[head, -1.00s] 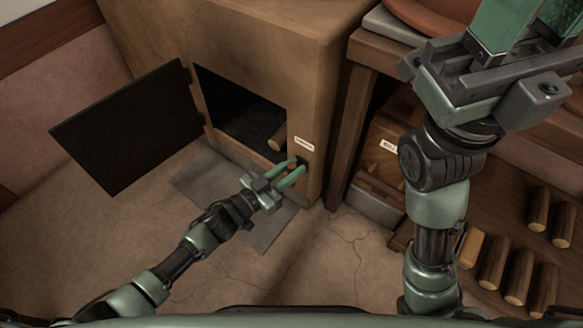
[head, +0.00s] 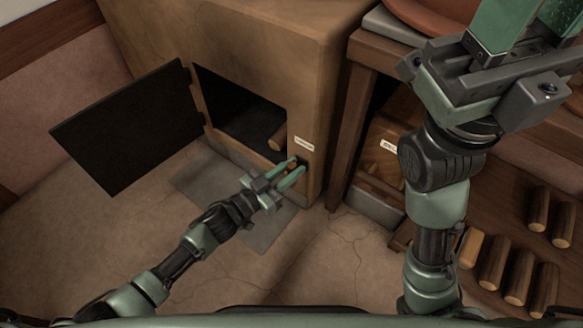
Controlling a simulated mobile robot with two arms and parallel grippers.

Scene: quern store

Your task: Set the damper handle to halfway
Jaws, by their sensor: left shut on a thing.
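The damper handle (head: 291,165) is a small brown knob at the lower right of the stove's front, under a small white label (head: 304,144). My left gripper (head: 291,171) is shut on it, with its green fingers on either side. The fingers hide most of the handle, so its exact setting cannot be told. The stove (head: 250,45) is a large tan-brown block with an open firebox. My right gripper (head: 525,28) is raised at the upper right. Its two fingers stand apart with nothing seen between them, and their tips are cut off by the picture's edge.
The black stove door (head: 130,128) hangs open to the left. A log (head: 278,137) lies in the firebox. A grey plate (head: 235,205) lies on the floor in front. A wooden table (head: 353,120) stands right of the stove, and several logs (head: 492,262) lie at the lower right.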

